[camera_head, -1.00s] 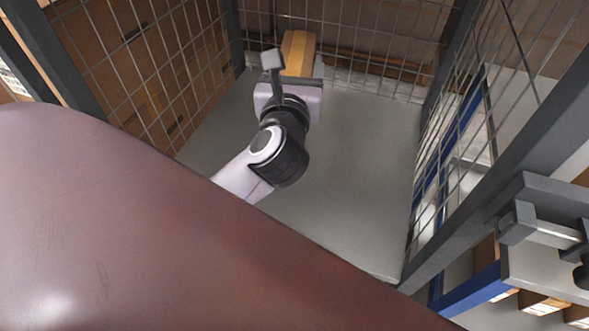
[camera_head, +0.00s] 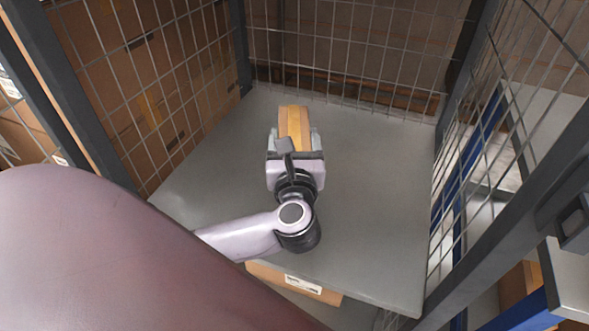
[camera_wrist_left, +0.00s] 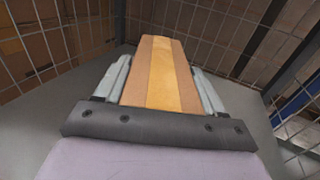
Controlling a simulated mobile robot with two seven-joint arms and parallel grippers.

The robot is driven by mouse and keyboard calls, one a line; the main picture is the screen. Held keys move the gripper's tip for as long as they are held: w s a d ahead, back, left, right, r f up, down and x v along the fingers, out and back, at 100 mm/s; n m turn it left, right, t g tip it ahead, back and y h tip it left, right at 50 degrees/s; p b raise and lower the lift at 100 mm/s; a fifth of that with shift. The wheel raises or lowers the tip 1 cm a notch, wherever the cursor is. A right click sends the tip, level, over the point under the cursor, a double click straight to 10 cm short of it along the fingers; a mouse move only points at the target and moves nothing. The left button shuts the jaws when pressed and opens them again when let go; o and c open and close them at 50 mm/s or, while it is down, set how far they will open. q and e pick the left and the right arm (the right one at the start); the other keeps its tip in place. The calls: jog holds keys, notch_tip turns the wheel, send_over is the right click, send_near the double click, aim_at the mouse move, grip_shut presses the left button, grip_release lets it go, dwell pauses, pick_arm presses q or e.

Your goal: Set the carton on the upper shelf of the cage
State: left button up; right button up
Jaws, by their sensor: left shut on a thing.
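The carton (camera_head: 293,122) is a small brown box with a lighter tape strip along its top. My left gripper (camera_head: 296,140) is shut on it, one finger on each side. In the left wrist view the carton (camera_wrist_left: 160,75) sits between the fingers and points toward the back mesh. The carton is over the middle of the cage's grey upper shelf (camera_head: 375,200); I cannot tell whether its underside touches the shelf. My right gripper is not in view.
Wire mesh walls (camera_head: 345,60) close the cage at the back and both sides, with dark posts at the corners. Bare shelf lies around the carton. Another box (camera_head: 300,282) with a white label shows below the shelf's front edge.

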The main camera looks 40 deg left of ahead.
pick_arm(q)
notch_tip(320, 180, down, 2)
jog(key=shift+f, duration=0.2)
notch_tip(320, 180, down, 3)
jog(key=shift+f+b, duration=0.2)
jog(key=shift+b, duration=0.45)
jog(key=shift+f, duration=0.1)
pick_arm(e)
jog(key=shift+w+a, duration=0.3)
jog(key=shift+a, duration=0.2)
pick_arm(q)
jog(key=shift+f, duration=0.2)
jog(key=o, duration=1.3)
jog(key=shift+c, duration=0.2)
jog(key=shift+o, duration=0.8)
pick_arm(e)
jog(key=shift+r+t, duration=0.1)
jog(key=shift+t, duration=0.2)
